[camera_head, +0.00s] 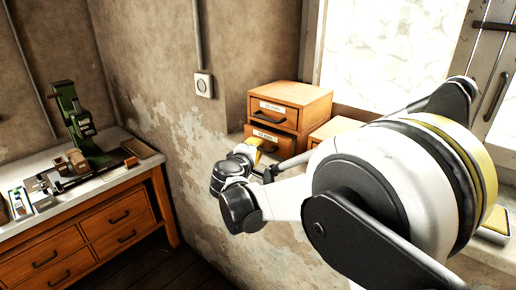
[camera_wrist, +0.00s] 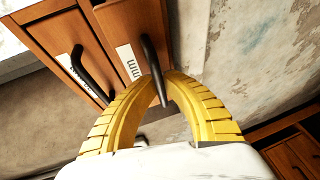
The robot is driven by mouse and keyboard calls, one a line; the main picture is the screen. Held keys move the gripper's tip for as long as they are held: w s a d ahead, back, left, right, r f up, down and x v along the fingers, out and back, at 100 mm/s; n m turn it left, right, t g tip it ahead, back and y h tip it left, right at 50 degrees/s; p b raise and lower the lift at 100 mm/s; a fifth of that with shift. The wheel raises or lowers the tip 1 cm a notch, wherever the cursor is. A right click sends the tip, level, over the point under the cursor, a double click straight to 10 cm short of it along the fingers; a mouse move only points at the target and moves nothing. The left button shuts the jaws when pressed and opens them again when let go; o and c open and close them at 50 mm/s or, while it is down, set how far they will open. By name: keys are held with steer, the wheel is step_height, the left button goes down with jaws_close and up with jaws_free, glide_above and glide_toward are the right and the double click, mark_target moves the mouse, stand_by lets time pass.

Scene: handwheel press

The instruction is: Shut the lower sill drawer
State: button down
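The small wooden cabinet (camera_head: 290,103) stands on the sill with two labelled drawers, each with a dark bar handle. The lower drawer (camera_head: 264,135) sticks out past the upper drawer (camera_head: 272,113) in the head view. In the wrist view the lower drawer's front (camera_wrist: 127,42) is close, with its handle (camera_wrist: 150,58) between my fingertips. My gripper (camera_wrist: 160,78) has two yellow ribbed fingers that close in on both sides of this handle. In the head view my gripper (camera_head: 256,143) is at the lower drawer's front, partly hidden by my wrist.
Another wooden box (camera_head: 337,128) stands right of the cabinet, partly behind my arm. A window (camera_head: 390,50) is behind the sill. A workbench with drawers (camera_head: 90,225) and a green press (camera_head: 80,125) stands at left. Bare floor lies between.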

mark_target(265, 143)
steer(key=shift+w+d, duration=0.6)
steer(key=shift+w, duration=0.2)
steer(key=shift+w+d, duration=0.6)
steer(key=shift+w, duration=0.15)
steer(key=c, duration=1.5)
jaws_free()
steer(key=v, duration=1.2)
